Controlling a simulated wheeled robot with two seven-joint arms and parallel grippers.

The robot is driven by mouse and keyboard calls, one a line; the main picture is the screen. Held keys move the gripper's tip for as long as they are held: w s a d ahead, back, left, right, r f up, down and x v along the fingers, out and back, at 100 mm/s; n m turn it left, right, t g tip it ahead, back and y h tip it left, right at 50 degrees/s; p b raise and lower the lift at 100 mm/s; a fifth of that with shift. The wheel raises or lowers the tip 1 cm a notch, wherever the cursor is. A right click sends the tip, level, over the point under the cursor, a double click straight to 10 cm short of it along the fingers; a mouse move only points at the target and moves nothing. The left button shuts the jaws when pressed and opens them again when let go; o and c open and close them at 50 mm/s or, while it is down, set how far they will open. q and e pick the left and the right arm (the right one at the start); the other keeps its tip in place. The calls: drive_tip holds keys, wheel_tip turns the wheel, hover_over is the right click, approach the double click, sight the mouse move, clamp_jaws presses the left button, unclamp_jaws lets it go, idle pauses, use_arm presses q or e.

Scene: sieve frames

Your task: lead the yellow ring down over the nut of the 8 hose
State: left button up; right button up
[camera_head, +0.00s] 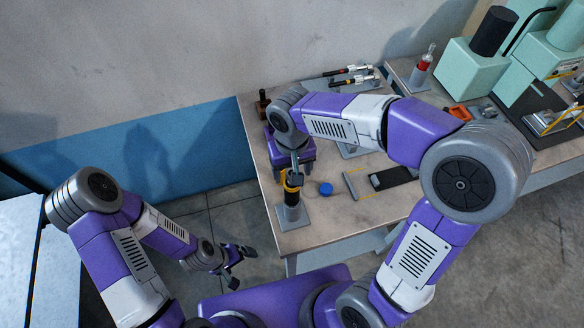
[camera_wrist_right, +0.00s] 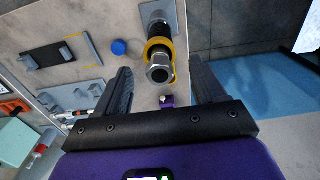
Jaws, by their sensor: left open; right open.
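A short black hose (camera_head: 292,197) stands upright on a grey base plate (camera_head: 291,215) at the table's near left corner. In the right wrist view its silver nut (camera_wrist_right: 159,62) points toward the camera. The yellow ring (camera_wrist_right: 151,44) appears to sit around the hose at the nut; its exact height and tilt are hard to tell. The ring also shows in the head view (camera_head: 283,178). My right gripper (camera_wrist_right: 160,66) is open, its fingers on either side of the nut and ring, apart from them. My left gripper (camera_head: 237,264) is open and empty over the floor, off the table.
A blue round cap (camera_head: 326,188) lies beside the base plate. A black pad (camera_head: 392,177) lies further right. Two hoses (camera_head: 350,70) lie on a rack at the back. A red-labelled bottle (camera_head: 422,66) and green machines (camera_head: 470,68) stand at the back right.

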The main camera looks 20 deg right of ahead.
drive_tip(key=shift+r, duration=0.1)
wheel_tip(320, 180, up, 7)
drive_tip(key=shift+r, duration=0.2)
idle(1.1)
